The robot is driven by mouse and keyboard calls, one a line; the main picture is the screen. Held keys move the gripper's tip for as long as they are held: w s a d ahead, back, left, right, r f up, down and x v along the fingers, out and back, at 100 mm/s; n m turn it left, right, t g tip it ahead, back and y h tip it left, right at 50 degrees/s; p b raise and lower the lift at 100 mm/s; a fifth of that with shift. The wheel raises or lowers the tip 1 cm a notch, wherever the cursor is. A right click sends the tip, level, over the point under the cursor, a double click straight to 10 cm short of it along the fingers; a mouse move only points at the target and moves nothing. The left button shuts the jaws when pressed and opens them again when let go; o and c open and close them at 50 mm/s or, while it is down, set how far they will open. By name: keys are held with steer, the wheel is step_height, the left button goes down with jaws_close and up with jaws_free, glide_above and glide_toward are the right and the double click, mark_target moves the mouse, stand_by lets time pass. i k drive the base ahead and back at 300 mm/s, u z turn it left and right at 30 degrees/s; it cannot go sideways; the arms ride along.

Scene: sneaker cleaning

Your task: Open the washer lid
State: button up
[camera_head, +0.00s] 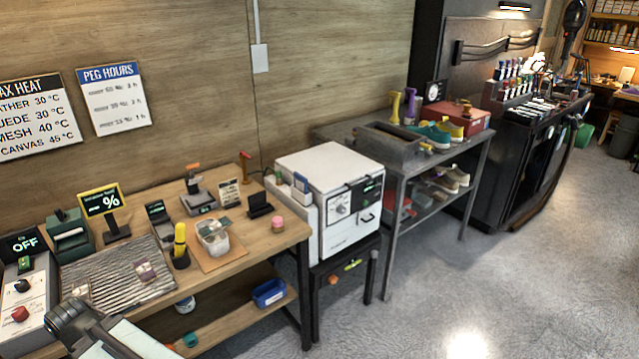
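The washer (350,215) is a white box with a dial, a dark display with green digits and a small black handle on its front. It stands on a low black stand right of the wooden bench. Its flat white lid (325,165) looks shut on top, with nothing lying on it. Part of my arm, a dark joint and a pale link, shows at the bottom left over the bench, well away from the washer. I see no gripper fingers.
The wooden bench (262,235) holds a ribbed grey mat (115,270), a tub and several small tools. A grey metal table (340,130) with shoes stands just right of the washer. Open floor (450,280) lies in front of the washer and to the right.

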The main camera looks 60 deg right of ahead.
mark_target(330, 166)
steer(key=u, duration=0.1)
steer(key=k, duration=1.4)
steer(key=z, duration=0.55)
steer(key=i, duration=1)
steer(key=u, duration=0.05)
